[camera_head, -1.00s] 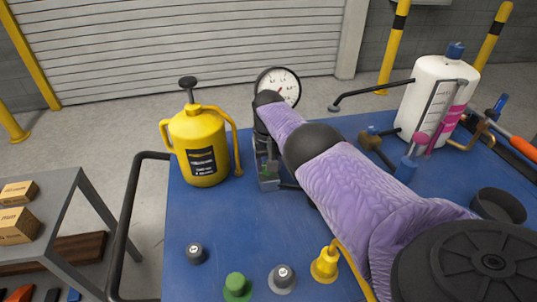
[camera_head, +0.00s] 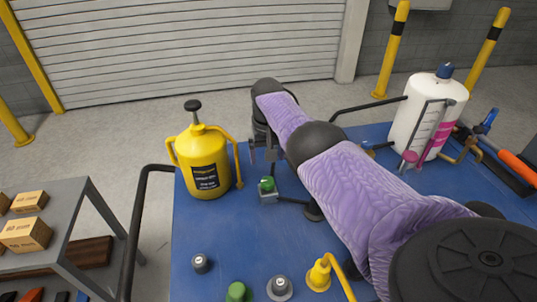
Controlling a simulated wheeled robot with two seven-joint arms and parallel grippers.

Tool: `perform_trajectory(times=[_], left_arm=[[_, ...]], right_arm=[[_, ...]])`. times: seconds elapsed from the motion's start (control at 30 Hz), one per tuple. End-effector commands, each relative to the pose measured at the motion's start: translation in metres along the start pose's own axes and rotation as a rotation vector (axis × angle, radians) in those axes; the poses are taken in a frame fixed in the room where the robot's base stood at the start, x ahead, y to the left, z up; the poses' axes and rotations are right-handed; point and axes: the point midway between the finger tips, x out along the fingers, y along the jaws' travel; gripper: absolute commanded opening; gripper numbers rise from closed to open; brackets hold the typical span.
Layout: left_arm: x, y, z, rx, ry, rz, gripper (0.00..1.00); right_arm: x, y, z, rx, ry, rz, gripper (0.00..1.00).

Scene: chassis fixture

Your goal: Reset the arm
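My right arm, in a purple sleeve with black joints, reaches in from the right across the blue table (camera_head: 215,250). Its gripper (camera_head: 264,152) points down past the wrist, above and behind a small grey block with a green button (camera_head: 267,186). The gripper is small and partly covered by the wrist, so its opening is unclear. I see nothing clearly held in it. My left gripper is out of view.
A yellow pump can (camera_head: 203,165) stands left of the gripper. Knobs (camera_head: 201,263) and a yellow bell-shaped part (camera_head: 319,276) lie in front. A white bottle (camera_head: 428,115) stands back right. A grey shelf with boxes (camera_head: 26,234) is at left.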

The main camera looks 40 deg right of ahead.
Motion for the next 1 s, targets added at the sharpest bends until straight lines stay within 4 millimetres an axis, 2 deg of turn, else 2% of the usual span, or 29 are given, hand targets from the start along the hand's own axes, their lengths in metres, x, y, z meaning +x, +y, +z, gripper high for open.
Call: perform_trajectory(times=[0.03, 0.1, 0.57, 0.63, 0.8, 1.0], left_arm=[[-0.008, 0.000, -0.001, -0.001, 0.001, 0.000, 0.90], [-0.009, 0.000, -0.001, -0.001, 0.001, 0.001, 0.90], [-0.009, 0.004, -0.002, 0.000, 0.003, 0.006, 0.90], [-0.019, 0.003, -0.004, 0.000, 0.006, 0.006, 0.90], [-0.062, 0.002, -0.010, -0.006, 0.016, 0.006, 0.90], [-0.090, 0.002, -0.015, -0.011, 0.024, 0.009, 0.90]], right_arm=[[-0.010, 0.000, 0.000, 0.000, 0.002, 0.000, 0.90], [-0.013, 0.000, 0.000, 0.000, 0.000, 0.000, 0.90], [-0.014, 0.000, 0.000, 0.000, 0.000, 0.000, 0.90], [-0.025, 0.000, 0.000, 0.000, 0.001, -0.001, 0.90], [-0.071, 0.000, 0.000, 0.000, 0.008, -0.004, 0.90], [-0.100, 0.000, 0.000, 0.000, 0.011, -0.006, 0.90]])
